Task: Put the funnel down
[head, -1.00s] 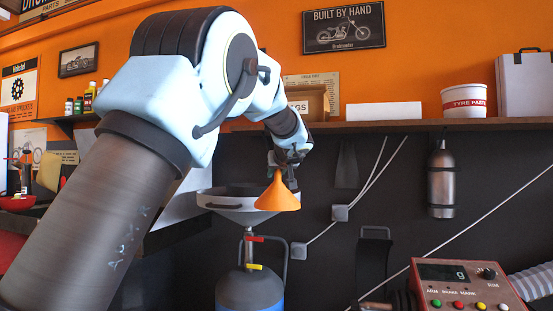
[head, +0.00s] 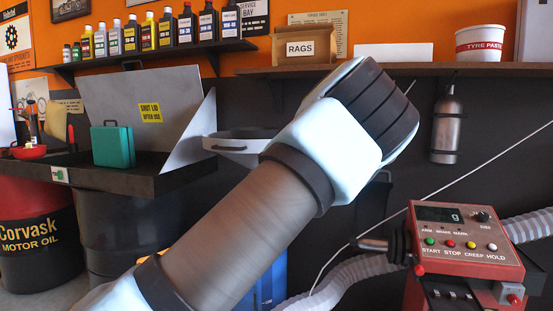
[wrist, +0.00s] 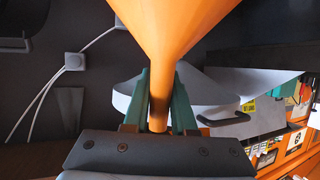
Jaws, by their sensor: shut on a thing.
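The orange funnel (wrist: 175,30) is in my gripper (wrist: 163,102) in the wrist view. The two green fingers are shut on its narrow spout, one on each side, and its wide cone spreads toward the top of the picture, cut off by the edge. In the head view my gripper is hidden behind my own arm. A small orange patch shows at the arm's lower left edge there; I cannot tell whether it is the funnel.
A pale drain pan (head: 225,134) stands behind my arm; it also shows in the wrist view (wrist: 210,112). At left, a black tray-topped stand (head: 110,180) holds a green case (head: 112,146). A red control box (head: 466,243) stands at right. A shelf (head: 420,69) runs along the wall.

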